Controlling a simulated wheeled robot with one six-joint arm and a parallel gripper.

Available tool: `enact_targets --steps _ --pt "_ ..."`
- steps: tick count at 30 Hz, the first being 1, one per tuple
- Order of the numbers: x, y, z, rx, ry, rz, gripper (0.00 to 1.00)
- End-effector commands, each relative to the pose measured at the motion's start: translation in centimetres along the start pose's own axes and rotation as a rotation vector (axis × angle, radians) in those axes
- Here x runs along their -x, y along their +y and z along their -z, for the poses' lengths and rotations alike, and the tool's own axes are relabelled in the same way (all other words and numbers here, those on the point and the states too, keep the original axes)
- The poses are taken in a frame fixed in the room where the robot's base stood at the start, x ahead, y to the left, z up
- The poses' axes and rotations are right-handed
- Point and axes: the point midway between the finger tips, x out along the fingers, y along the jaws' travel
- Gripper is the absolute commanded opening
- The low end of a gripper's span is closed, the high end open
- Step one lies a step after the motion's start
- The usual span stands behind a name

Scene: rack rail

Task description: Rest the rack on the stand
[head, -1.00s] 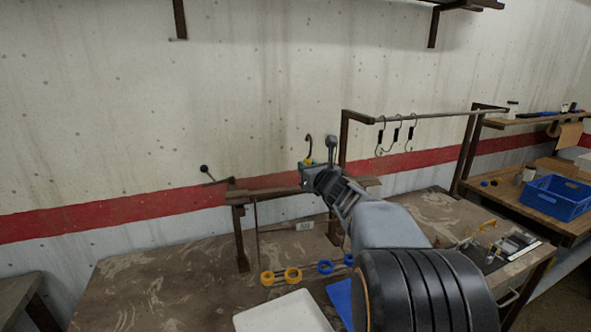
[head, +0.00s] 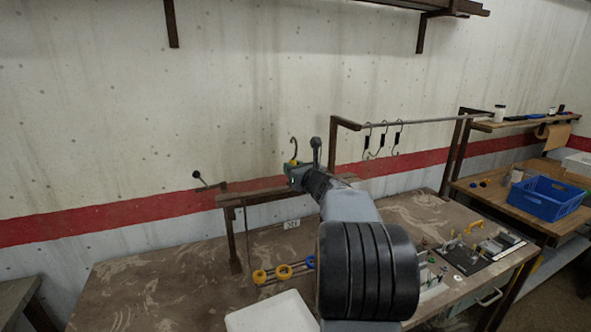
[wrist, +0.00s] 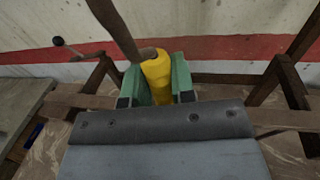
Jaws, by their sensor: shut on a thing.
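My gripper (wrist: 160,85) has green fingers and is shut on a yellow sleeve (wrist: 157,70). A brown bar rises from behind the sleeve in the wrist view, and a dark hook (head: 294,146) shows just above my gripper in the head view. My gripper is in front of a brown stand (head: 234,240) with legs and a crossbar at the back of the bench. A low rod piece with yellow rings (head: 284,271) and a blue ring lies on the bench, partly behind my arm. I cannot tell which of these is the rack.
A rod with a black ball end (head: 197,174) juts up left of the stand. A rail (head: 420,121) with several hooks (head: 383,138) runs at right. A white tray (head: 270,314) lies in front. A blue crate (head: 547,197) stands far right. The bench's left part is clear.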

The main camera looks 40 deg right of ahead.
Motion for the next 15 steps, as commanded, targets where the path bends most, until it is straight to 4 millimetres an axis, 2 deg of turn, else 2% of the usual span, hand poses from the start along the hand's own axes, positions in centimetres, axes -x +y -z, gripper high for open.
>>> enact_targets --steps 15 --pt "-2.5 -0.4 -0.4 0.002 -0.005 -0.002 0.00"
